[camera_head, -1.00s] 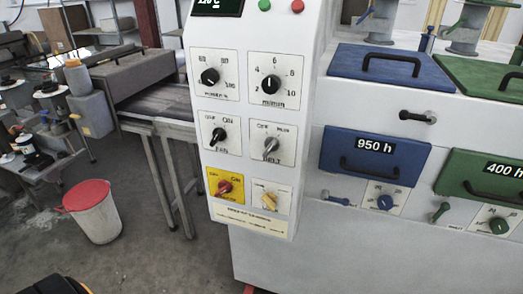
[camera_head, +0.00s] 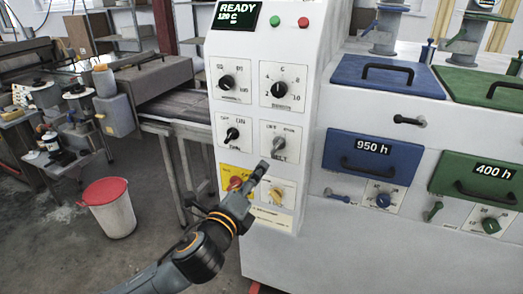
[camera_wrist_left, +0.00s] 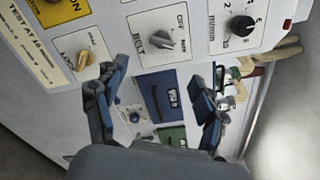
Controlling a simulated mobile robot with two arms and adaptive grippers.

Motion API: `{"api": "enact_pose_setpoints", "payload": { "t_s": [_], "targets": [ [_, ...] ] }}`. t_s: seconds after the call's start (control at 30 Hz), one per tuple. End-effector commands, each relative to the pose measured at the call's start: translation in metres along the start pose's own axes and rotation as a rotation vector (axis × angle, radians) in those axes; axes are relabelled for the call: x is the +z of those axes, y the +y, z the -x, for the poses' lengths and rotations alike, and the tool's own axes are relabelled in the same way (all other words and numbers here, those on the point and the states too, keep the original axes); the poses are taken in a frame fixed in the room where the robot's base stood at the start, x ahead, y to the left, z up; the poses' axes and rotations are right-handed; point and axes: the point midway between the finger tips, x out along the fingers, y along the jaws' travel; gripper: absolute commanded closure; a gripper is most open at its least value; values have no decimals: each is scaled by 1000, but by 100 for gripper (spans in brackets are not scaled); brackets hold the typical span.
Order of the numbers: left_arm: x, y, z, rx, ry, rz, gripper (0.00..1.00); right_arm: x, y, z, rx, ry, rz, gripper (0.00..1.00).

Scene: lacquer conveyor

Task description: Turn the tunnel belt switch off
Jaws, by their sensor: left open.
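The grey belt switch (camera_head: 280,142) sits on a square plate marked BELT on the white control panel (camera_head: 305,75). Its lever appears to lean toward the right-hand label, but the exact setting is hard to read. The switch also shows in the left wrist view (camera_wrist_left: 162,40), beyond the fingers. My left gripper (camera_head: 260,172) is just below the switch plate, in front of the panel, apart from the switch. In the left wrist view the two blue fingers (camera_wrist_left: 168,72) are spread and empty. My right gripper is out of view.
A black fan switch (camera_head: 232,134) is left of the belt switch. A red knob on a yellow plate (camera_head: 234,183) and a yellow knob (camera_head: 277,195) are below. Blue (camera_head: 373,158) and green (camera_head: 480,178) drawers are at the right. A red-lidded bin (camera_head: 107,208) stands on the floor.

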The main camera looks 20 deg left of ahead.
Motion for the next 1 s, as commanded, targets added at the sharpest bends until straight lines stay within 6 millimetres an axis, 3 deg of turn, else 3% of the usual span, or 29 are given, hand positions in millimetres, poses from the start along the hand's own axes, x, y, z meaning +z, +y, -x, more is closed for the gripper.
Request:
{"api": "enact_pose_setpoints", "payload": {
  "t_s": [0.17,0.7,1.0],
  "targets": [
    [3,-7,-10,-11,-4,-12,29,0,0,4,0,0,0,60],
    [3,-8,-113,-10,-3,-8,29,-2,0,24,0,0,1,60],
    [2,-7,-135,-11,-1,-8,29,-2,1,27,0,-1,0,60]
  ]
}}
